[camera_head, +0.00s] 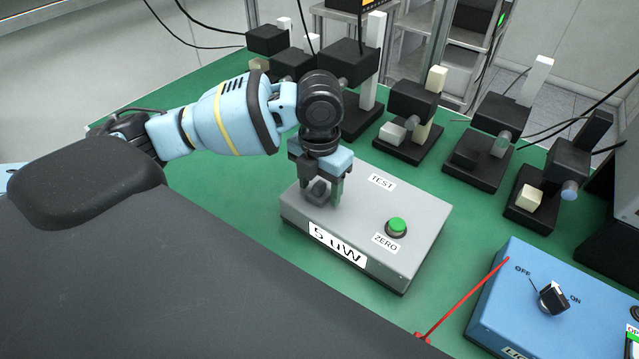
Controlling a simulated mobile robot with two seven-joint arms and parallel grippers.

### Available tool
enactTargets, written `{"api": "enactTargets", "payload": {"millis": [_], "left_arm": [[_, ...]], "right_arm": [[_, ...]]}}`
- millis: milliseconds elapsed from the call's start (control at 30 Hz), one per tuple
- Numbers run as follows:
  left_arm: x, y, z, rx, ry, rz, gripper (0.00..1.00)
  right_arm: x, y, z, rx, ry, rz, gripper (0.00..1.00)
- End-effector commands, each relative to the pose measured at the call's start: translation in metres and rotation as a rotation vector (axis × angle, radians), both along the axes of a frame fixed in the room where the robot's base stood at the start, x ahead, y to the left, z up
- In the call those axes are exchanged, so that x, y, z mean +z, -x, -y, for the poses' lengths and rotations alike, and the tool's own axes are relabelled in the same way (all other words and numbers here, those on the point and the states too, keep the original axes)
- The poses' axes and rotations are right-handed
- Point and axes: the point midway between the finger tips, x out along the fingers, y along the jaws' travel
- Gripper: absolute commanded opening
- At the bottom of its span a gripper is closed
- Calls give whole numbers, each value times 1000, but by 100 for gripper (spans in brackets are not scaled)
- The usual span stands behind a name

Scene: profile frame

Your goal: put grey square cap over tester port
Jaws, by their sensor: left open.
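The grey tester box (425,225) lies on the green bench top, with labels "5 uW", "TEST" and "ZERO" and a green button (397,225). A small dark grey square cap (318,190) sits at the left part of the tester's top face, where I see no bare port. My left gripper (322,192) points down there, its fingers open on either side of the cap. The fingers partly hide the cap, so I cannot tell whether they touch it or how it is seated. My right gripper is not in view.
A blue box (560,270) with an OFF/ON knob (553,297) stands at the lower right, near a red rod (465,298). Several black stands (410,110) with cables line the back edge. Green bench (250,240) left of the tester is clear.

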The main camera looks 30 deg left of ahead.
Motion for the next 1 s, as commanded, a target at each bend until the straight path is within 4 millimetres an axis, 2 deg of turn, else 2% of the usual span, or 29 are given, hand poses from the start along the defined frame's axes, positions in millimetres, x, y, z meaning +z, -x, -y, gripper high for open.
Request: {"api": "enactTargets", "payload": {"millis": [167, 600, 767, 1000], "left_arm": [[5, -1, 0, 0, 0, 2, 60], [69, -1, 0, -1, 1, 3, 60], [78, 0, 0, -1, 0, 1, 60], [78, 0, 0, 0, 0, 0, 60]], "right_arm": [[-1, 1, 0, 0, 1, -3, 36], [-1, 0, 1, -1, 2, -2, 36], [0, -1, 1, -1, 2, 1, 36], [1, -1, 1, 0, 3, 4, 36]]}}
